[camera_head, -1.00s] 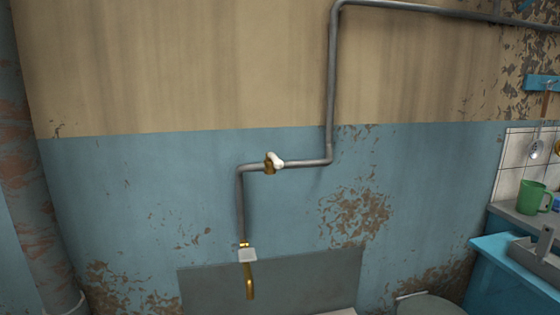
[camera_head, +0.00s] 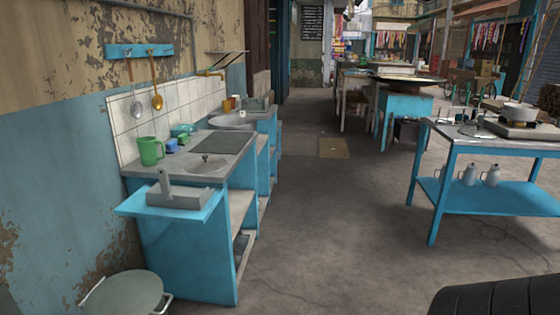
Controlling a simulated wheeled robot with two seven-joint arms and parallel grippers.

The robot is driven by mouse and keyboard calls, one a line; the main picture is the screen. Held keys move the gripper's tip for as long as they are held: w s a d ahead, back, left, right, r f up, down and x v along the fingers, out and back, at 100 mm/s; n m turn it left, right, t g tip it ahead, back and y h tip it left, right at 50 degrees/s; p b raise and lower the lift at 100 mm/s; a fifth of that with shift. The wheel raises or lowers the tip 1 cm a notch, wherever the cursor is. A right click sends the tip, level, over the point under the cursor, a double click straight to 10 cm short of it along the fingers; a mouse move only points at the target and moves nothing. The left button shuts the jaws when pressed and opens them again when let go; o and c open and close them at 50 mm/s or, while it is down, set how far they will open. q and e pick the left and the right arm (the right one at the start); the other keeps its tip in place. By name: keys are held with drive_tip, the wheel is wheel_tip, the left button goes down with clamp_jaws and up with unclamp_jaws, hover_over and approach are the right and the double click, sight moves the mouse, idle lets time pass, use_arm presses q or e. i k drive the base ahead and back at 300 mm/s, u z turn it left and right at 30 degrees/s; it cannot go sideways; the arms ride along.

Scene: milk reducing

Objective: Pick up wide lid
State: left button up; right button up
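A round, flat grey lid with a small dark knob (camera_head: 206,163) lies on the counter at the left in the head view. A larger round grey-green piece with side handles (camera_head: 125,293) is low at the bottom left, partly cut off by the frame edge; I cannot tell whether it is a lid or a covered pot. Neither of my grippers is in view.
A blue table (camera_head: 480,200) with a pot (camera_head: 520,112) on a stove is at right. The floor between is clear.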

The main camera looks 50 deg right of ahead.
sight(204, 164)
drive_tip(key=z, duration=1.95)
drive_tip(key=i, duration=3.65)
drive_tip(key=u, duration=3.5)
